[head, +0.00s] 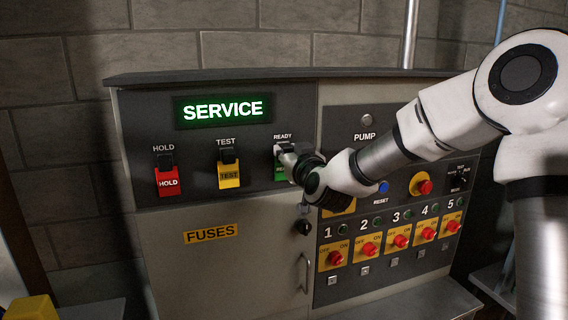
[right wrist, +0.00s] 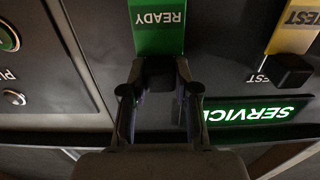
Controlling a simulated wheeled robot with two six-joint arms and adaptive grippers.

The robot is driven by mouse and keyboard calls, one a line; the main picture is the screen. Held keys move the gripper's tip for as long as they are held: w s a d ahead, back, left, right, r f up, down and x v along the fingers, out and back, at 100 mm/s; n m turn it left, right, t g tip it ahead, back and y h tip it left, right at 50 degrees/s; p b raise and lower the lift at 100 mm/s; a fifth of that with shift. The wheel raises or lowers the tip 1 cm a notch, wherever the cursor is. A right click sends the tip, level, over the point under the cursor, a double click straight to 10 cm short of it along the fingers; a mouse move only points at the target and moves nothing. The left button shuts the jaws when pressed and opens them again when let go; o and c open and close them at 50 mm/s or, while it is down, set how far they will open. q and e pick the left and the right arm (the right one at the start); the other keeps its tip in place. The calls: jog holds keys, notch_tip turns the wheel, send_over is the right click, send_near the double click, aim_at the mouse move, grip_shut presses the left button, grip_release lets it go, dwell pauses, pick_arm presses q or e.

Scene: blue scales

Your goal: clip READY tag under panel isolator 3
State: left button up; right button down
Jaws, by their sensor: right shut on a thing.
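The green READY tag (head: 280,173) hangs on the upper left panel under the READY label, mostly covered by my gripper in the head view. In the right wrist view the READY tag (right wrist: 158,30) shows upside down, with its dark clip between my fingers. My right gripper (head: 288,157) is shut on that clip, in front of the panel; its fingers also show in the right wrist view (right wrist: 158,88). Isolator 3 (head: 400,241) is a red knob on a yellow plate at the lower right, with a small clip (head: 394,262) below it. My left gripper is out of view.
A red HOLD tag (head: 168,181) and a yellow TEST tag (head: 229,174) hang to the left. The green SERVICE display (head: 222,109) is lit above. A FUSES door (head: 215,270) with a handle (head: 305,272) lies below. My right arm crosses in front of the PUMP panel.

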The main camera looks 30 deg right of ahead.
jog(key=shift+s, duration=0.1)
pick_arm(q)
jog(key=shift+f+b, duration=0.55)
pick_arm(e)
jog(key=shift+v, duration=2.85)
jog(key=shift+f, duration=0.1)
